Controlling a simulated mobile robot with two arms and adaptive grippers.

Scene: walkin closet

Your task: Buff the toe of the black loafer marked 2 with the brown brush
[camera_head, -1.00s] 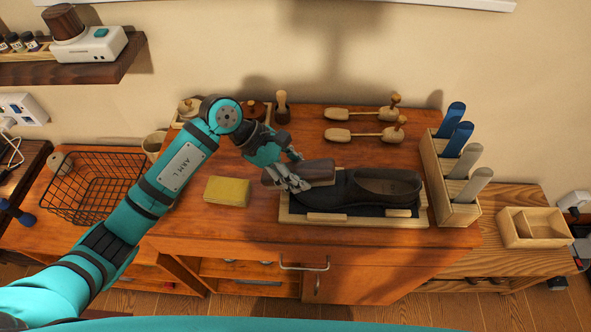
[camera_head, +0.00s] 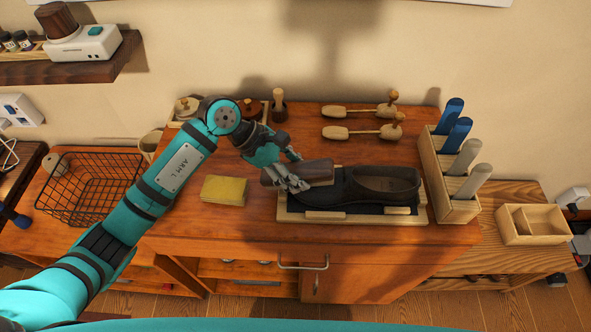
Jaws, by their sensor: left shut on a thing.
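The black loafer (camera_head: 387,184) lies on its side-to-side length in a light wood tray (camera_head: 424,205) on the cabinet top, its toe toward the left. No number mark on it is legible. My left gripper (camera_head: 298,182) is shut on the brown brush (camera_head: 316,172), at the toe end of the loafer. The brush lies over the toe and hides part of it; whether its bristles touch the leather cannot be told. My right gripper is not in view.
A yellow sponge (camera_head: 225,190) lies left of the tray. Wooden shoe trees (camera_head: 350,132) lie behind it. A rack (camera_head: 459,211) with blue and grey handles stands at the right. A wire basket (camera_head: 92,185) sits at the left.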

